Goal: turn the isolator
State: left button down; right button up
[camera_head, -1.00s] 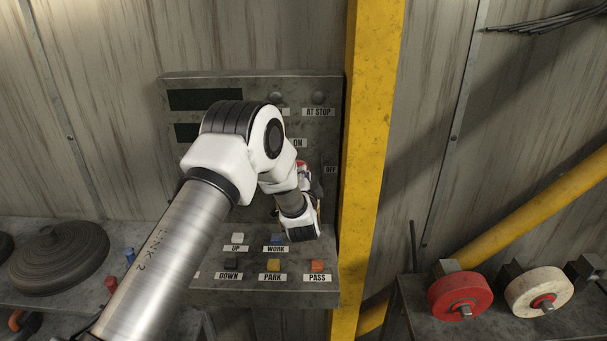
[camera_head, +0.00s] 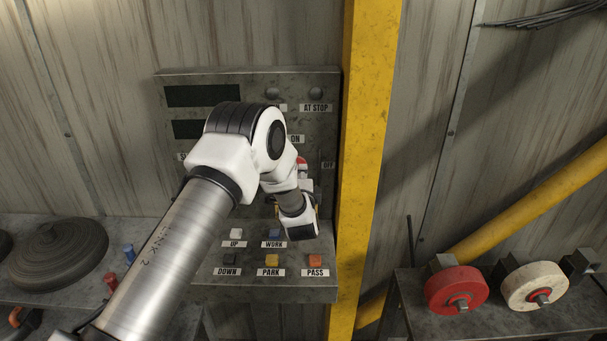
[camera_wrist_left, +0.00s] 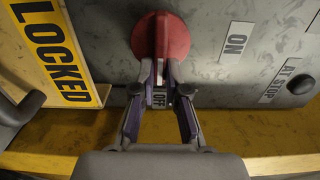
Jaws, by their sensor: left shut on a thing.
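The isolator is a red rotary knob (camera_wrist_left: 160,36) on the grey control panel (camera_head: 330,225), large at the top middle of the left wrist view. In the head view only a small red part (camera_head: 302,162) shows past my arm. My left gripper (camera_wrist_left: 159,76) is shut on the knob's near part, with a finger on each side. An OFF label (camera_wrist_left: 159,97) shows between the fingers, and an ON label (camera_wrist_left: 236,40) is to the knob's right. In the head view my left arm hides most of the knob and the fingers. My right gripper is not in view.
A yellow post (camera_head: 367,150) stands right beside the panel. Push buttons, such as the orange one (camera_head: 315,260), lie on the panel's lower shelf. A yellow LOCKED sign (camera_wrist_left: 48,45) is left of the knob. Red (camera_head: 457,290) and white (camera_head: 536,288) wheels are at the right.

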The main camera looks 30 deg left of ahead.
pick_arm(q)
jog(key=shift+a+r, duration=0.1)
jog(key=shift+r, duration=0.15)
jog(key=c, duration=1.2)
grip_release()
jog(key=shift+a+f, duration=0.25)
jog(key=v, duration=1.2)
jog(key=shift+a, duration=0.1)
